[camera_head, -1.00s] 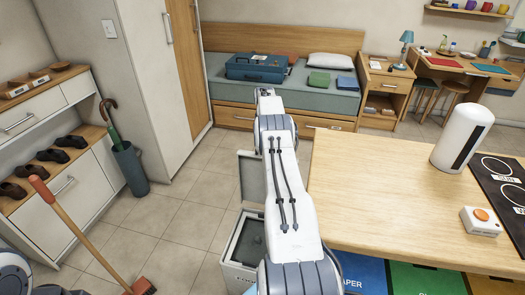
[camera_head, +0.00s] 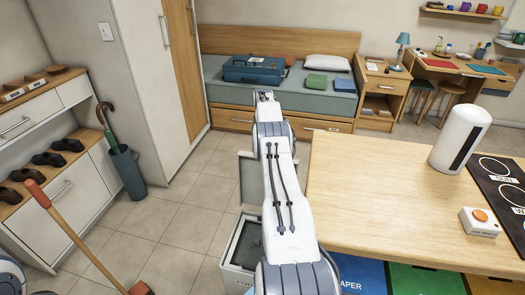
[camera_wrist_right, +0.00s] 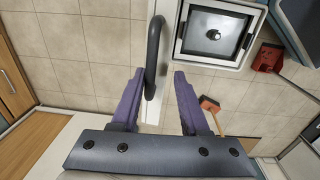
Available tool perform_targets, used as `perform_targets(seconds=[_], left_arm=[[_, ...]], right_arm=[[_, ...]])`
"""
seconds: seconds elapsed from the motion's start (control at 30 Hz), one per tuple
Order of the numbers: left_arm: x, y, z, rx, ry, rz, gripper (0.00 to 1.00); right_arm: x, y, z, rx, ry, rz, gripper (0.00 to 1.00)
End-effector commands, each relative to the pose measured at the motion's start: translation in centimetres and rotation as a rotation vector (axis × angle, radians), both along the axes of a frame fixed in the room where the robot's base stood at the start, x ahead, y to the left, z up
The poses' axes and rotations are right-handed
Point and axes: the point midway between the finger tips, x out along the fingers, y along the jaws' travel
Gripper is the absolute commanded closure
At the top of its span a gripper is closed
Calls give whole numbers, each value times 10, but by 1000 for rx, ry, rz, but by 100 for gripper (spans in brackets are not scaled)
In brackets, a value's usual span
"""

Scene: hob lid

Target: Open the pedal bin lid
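The pedal bin (camera_head: 232,275) stands on the floor left of the table, partly hidden by my right arm. Its lid (camera_head: 249,178) stands upright at the bin's far side, and the dark inside shows. My right gripper (camera_head: 265,96) is beyond the lid in the head view. In the wrist view its purple fingers (camera_wrist_right: 160,72) are apart, with a pale edge and a dark curved bar between them. Contact cannot be told. My left gripper is out of view.
A wooden table (camera_head: 400,190) is close on the right, with a white cylinder (camera_head: 460,135) and a button box (camera_head: 480,221). A broom (camera_head: 85,245) leans at the left by the shoe cabinet (camera_head: 75,210). A bed (camera_head: 285,90) stands behind. Tiled floor is free left of the bin.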

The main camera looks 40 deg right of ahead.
Motion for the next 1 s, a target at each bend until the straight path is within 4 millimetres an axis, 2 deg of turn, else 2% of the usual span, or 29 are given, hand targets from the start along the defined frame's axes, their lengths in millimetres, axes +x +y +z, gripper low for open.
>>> perform_targets(seconds=[0.17, 0.4, 0.6, 0.73, 1.0], left_arm=[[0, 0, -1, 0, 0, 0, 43], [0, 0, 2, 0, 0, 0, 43], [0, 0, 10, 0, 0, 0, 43], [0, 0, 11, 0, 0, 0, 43], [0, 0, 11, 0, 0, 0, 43]], right_arm=[[1, 0, 17, -3, -3, 0, 55], [0, 3, 65, -2, -2, 2, 55], [-1, 4, 96, 0, -1, 2, 55], [-1, 5, 103, 1, 1, 3, 55], [-1, 5, 104, 1, 1, 2, 55]])
